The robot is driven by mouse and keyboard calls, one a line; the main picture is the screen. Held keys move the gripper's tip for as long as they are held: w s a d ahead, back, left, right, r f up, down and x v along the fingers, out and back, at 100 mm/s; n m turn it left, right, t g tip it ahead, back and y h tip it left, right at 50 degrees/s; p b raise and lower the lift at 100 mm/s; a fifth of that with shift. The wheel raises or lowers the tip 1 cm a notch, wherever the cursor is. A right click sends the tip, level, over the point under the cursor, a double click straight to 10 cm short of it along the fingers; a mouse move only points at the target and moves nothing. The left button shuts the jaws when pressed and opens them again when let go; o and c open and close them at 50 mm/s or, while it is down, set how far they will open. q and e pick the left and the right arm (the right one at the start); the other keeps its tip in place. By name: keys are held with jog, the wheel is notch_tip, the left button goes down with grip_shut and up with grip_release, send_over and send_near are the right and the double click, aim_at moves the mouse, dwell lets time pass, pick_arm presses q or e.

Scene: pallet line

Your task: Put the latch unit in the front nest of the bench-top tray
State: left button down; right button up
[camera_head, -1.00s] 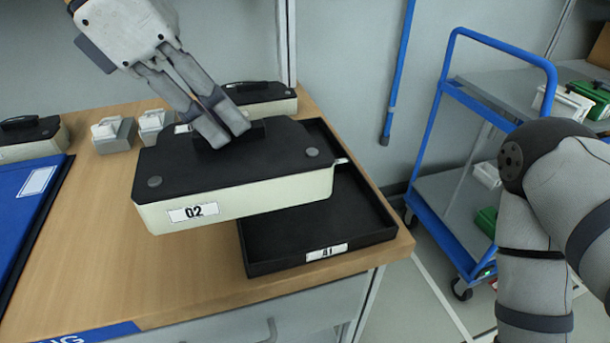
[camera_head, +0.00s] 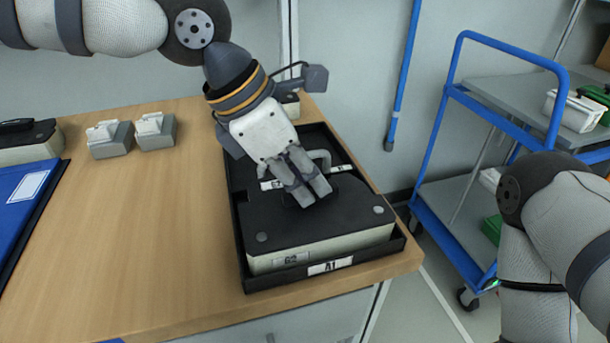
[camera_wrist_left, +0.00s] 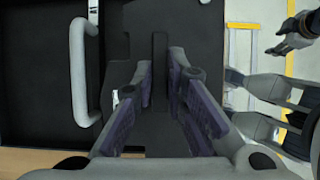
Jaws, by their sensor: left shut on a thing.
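The latch unit (camera_head: 325,232), a cream box with a black lid and a G2 label, sits inside the front part of the black bench-top tray (camera_head: 290,279), behind its A1 label. Its lower edge is hidden by the tray's front wall, so I cannot tell whether it is fully seated. My left gripper (camera_head: 308,194) is shut on the unit's black handle. The left wrist view shows the fingers on either side of this handle (camera_wrist_left: 160,75). A dark gripper, seemingly my right one (camera_wrist_left: 282,43), shows at that view's upper right; its jaw state is unclear.
A grey handle (camera_head: 320,157) stands in the tray's back part, close behind the left fingers. Two small grey blocks (camera_head: 155,132), a blue board (camera_head: 22,195) and another black-lidded box (camera_head: 28,145) lie to the left. The bench between is clear. A blue-framed trolley (camera_head: 440,130) stands right.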

pick_arm(q)
jog(key=c, duration=1.6)
grip_release()
jog(key=p+v, duration=0.1)
jog(key=v, duration=1.1)
jog(key=shift+s, duration=0.1)
